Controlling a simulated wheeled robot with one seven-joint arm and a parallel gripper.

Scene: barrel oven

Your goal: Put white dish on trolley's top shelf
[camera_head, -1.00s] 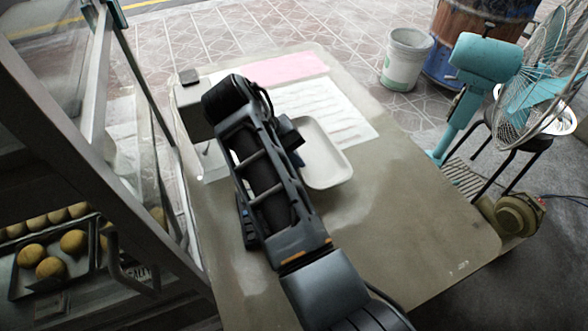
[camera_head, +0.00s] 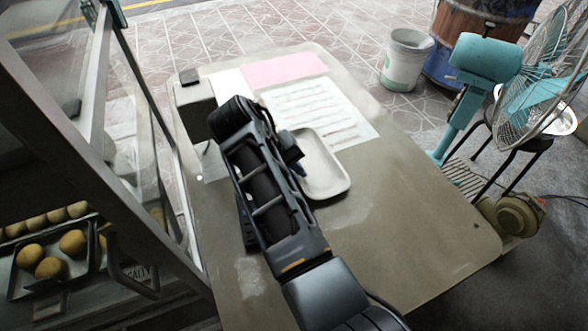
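The white dish (camera_head: 328,172), a shallow rounded tray, is at the middle of the table, over the lower edge of the printed paper. My gripper (camera_head: 293,152) is at the dish's left rim, partly hidden by my arm. Its fingertips cannot be seen clearly, but the dish moves along with it, so it appears shut on the rim. I cannot tell whether the dish touches the table or is slightly above it. I cannot identify a separate trolley in this view.
The table (camera_head: 420,235) is clear at right and front. A pink sheet (camera_head: 285,70) and printed paper (camera_head: 330,108) lie at its back, near a grey box (camera_head: 194,108). A glass-sided cabinet with buns (camera_head: 72,242) stands left. A fan (camera_head: 540,95) and bucket (camera_head: 405,62) stand beyond.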

